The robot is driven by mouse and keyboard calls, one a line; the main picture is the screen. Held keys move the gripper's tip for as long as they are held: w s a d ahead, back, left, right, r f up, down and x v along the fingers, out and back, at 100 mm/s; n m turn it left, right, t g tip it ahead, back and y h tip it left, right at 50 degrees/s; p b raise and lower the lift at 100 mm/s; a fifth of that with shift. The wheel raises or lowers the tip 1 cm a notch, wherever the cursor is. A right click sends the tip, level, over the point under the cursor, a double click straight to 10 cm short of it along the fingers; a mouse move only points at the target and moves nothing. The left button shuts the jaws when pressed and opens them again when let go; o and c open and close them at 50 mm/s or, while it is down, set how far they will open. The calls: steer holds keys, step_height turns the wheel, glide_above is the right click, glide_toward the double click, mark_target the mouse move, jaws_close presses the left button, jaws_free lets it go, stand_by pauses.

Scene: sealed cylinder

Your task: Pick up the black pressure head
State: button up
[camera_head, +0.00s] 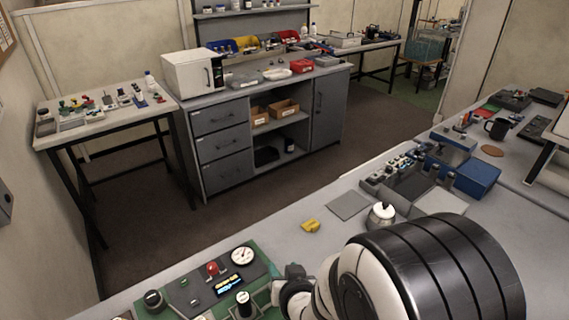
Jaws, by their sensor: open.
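A green panel (263,262) lies at the bottom left of the near bench. On it stand a small black-topped piece with a pale body (244,303) and a round black cap with a pale rim (153,300). I cannot tell for certain which is the black pressure head. My gripper (283,290) is at the panel's right edge, right of the black-topped piece and apart from it. It is small and partly hidden by my arm, with nothing visible held. A white round gauge (242,256) and a red button (213,269) sit on the panel.
A yellow piece (310,226), a grey mat (348,205) and a silver pot (382,214) are beyond my arm on the bench. A blue box (477,178) and racks stand farther right. The bench between panel and yellow piece is clear.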

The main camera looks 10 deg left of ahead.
mark_target(246, 310)
steer(key=s+a+f+n+t+y, duration=0.2)
steer(key=a+n+y, duration=0.2)
steer(key=a, duration=0.4)
steer(key=shift+n+g, duration=0.3)
steer(key=shift+g, duration=0.1)
steer(key=s+f, duration=0.1)
steer(key=f, duration=0.1)
steer(key=s+f, duration=0.1)
steer(key=f, duration=0.1)
steer(key=s+f, duration=0.1)
steer(key=f, duration=0.1)
steer(key=shift+s+d+f, duration=0.1)
steer(key=shift+s+f, duration=0.15)
steer(key=shift+f, duration=0.15)
steer(key=x, duration=0.4)
steer(key=shift+w+f, duration=0.25)
steer(key=shift+w, duration=0.1)
jaws_close()
